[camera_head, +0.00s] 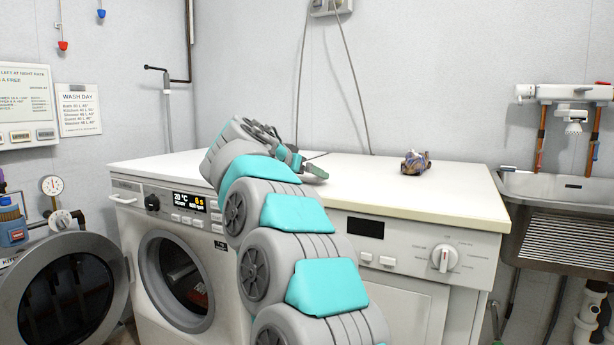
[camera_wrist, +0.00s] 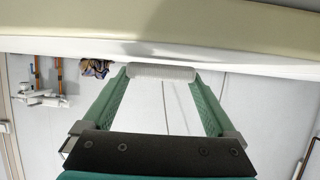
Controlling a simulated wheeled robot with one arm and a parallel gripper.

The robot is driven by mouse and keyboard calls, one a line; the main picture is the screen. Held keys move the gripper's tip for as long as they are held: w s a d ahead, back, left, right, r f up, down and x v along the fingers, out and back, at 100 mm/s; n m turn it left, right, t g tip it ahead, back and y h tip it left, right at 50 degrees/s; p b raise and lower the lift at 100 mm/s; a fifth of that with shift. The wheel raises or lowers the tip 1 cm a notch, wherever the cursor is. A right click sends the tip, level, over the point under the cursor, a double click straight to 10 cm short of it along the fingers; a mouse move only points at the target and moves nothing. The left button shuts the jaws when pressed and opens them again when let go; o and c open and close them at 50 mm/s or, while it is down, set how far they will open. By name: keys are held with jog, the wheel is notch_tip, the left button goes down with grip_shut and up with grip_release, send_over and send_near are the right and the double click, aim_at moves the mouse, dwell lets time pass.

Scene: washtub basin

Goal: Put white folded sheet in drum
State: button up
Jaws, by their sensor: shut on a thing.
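My gripper (camera_wrist: 161,76) is shut on the white folded sheet (camera_wrist: 162,72), a short pale roll held between the two green fingertips in the wrist view. In the head view my gripper (camera_head: 300,163) is low over the white worktop, and the sheet cannot be made out there. The front-loading washer (camera_head: 215,245) at centre left has a round grey-rimmed opening (camera_head: 146,268), with the dark drum (camera_head: 180,272) inside. Something reddish shows low in it. My arm covers part of the washer's right side.
A round grey door (camera_head: 22,318) stands at far left. A patterned bundle (camera_head: 415,163) lies on the worktop (camera_head: 370,195), also in the wrist view (camera_wrist: 97,67). A second white machine (camera_head: 395,262) stands to the right, then a metal sink (camera_head: 560,190).

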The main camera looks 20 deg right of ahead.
jog(key=shift+f, duration=0.25)
jog(key=shift+f+b, duration=0.2)
jog(key=shift+b, duration=0.35)
jog(key=o, duration=0.9)
jog(key=shift+r, duration=0.1)
jog(key=shift+o, duration=0.2)
jog(key=shift+a+r+p, duration=0.1)
jog(key=shift+r+p, duration=0.05)
jog(key=shift+p, duration=0.6)
